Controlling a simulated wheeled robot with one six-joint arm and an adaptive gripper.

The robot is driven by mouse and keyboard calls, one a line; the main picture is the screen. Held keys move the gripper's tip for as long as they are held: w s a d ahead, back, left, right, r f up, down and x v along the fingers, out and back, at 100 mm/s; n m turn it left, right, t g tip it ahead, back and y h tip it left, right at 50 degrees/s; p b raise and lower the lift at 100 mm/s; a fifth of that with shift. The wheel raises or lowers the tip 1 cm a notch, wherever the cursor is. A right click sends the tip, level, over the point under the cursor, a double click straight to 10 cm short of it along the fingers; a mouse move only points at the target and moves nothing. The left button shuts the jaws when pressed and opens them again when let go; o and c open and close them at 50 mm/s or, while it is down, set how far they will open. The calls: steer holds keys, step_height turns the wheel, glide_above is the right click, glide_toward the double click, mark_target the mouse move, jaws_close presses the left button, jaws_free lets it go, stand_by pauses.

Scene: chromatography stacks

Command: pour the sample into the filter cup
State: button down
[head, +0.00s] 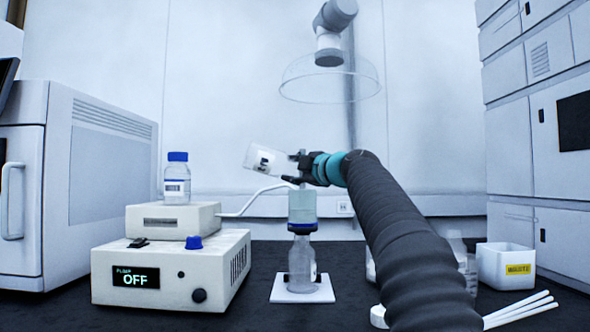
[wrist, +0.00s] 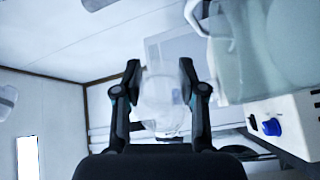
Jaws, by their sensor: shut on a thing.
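My gripper (head: 297,168) is shut on a clear beaker (head: 262,158), which is tipped almost onto its side. The beaker shows between the two fingers in the wrist view (wrist: 158,98). It is above and a little left of the filter cup (head: 302,206). I cannot make out its mouth or any stream. The filter cup is clear with a pale greenish tint and stands upright over a blue collar on a clear bottle (head: 303,262). A large translucent vessel at the upper right of the wrist view appears to be this cup (wrist: 240,60).
The pump (head: 170,272) reads OFF, left of the bottle. A box and a blue-capped bottle (head: 176,178) stand on it. A white waste bin (head: 506,266) and white sticks (head: 520,309) are at right. A clear dome hood (head: 330,80) hangs above.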

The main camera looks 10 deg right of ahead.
steer(key=shift+a+r+n+g, duration=0.15)
steer(key=shift+r+n+g, duration=0.15)
steer(key=shift+n, duration=0.3)
steer(key=r+n+p, duration=0.2)
steer(key=p, duration=0.1)
steer(key=shift+a+g+h, duration=0.25)
steer(key=shift+g+h, duration=0.05)
steer(key=shift+g, duration=0.1)
steer(key=shift+a+r+n+p, duration=0.1)
steer(key=shift+r+n+p, duration=0.1)
steer(key=shift+n+p, duration=0.2)
steer(key=shift+f, duration=0.15)
